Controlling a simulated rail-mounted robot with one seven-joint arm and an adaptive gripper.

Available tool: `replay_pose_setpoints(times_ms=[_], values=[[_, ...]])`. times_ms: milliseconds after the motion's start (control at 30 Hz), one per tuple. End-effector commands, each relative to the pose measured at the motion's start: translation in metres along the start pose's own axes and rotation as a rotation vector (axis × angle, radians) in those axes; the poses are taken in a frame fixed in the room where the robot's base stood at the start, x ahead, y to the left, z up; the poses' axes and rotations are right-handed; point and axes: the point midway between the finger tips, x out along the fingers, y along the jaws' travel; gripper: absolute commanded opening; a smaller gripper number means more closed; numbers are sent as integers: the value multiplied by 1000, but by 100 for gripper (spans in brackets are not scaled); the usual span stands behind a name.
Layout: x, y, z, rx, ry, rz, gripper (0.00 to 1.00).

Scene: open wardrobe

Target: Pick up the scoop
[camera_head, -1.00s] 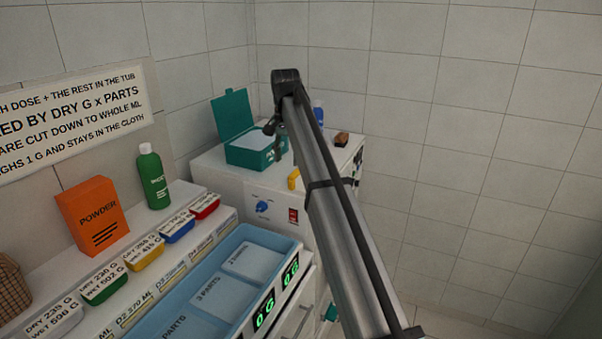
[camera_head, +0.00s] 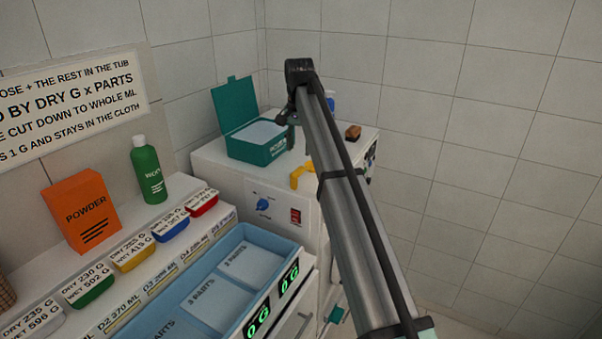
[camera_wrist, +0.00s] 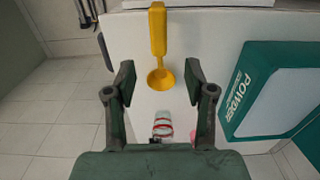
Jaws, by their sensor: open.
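The yellow scoop (camera_wrist: 158,42) lies on the white machine top, its handle toward the top of the wrist view and its round bowl lower. In the head view the scoop (camera_head: 301,175) shows at the front edge of the machine top, partly beside my arm. My gripper (camera_wrist: 160,78) is open and empty, its fingertips left and right of the bowl in the wrist view. How high the fingertips are above the scoop is hard to tell. In the head view my gripper (camera_head: 284,119) is small and dark, partly hidden by my arm.
An open teal powder box (camera_head: 258,142) stands left of the scoop; it also shows in the wrist view (camera_wrist: 278,92). A clear bottle with red bands (camera_wrist: 162,126) is below the bowl there. A brown block (camera_head: 353,131) lies on the machine top (camera_head: 215,165). A blue tray (camera_head: 140,325) is nearer.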

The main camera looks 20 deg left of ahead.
Motion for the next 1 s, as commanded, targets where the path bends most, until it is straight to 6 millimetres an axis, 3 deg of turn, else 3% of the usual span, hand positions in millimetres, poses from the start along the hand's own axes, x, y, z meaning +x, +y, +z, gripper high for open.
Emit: replay_pose_setpoints(times_ms=[200, 567, 833, 1000], values=[[34, 1, 1, 0, -1, 1, 54], [53, 1, 2, 0, -1, 1, 54], [87, 3, 4, 0, -1, 1, 54], [97, 2, 3, 0, 0, 0, 54]])
